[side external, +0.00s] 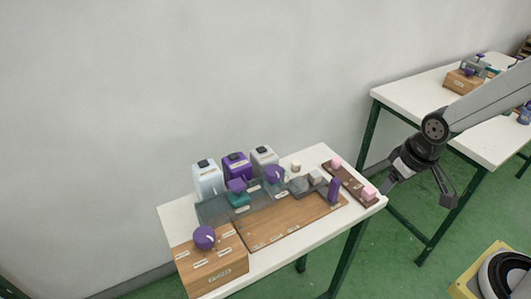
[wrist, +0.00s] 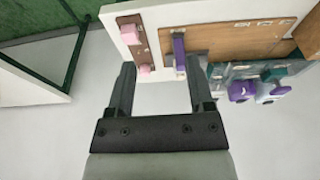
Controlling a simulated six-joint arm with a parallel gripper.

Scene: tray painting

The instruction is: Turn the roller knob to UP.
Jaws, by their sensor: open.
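A round purple knob (side external: 204,238) with a pale mark sits on top of a wooden box (side external: 212,268) at the near left end of the white table in the side view. Small labels surround the knob, but their words are too small to read, so I cannot tell its setting. My gripper (side external: 420,190) is off the table's right end, well away from this knob. In the wrist view my gripper (wrist: 158,75) is open, with nothing between its fingers. The knob cannot be made out there.
A wooden board (side external: 290,222), a purple upright piece (side external: 333,190), pink blocks (side external: 368,192) on a dark strip and several bottles (side external: 237,168) crowd the white table (side external: 176,216). A second table (side external: 403,97) behind holds another wooden box (side external: 463,81). The wall stands behind.

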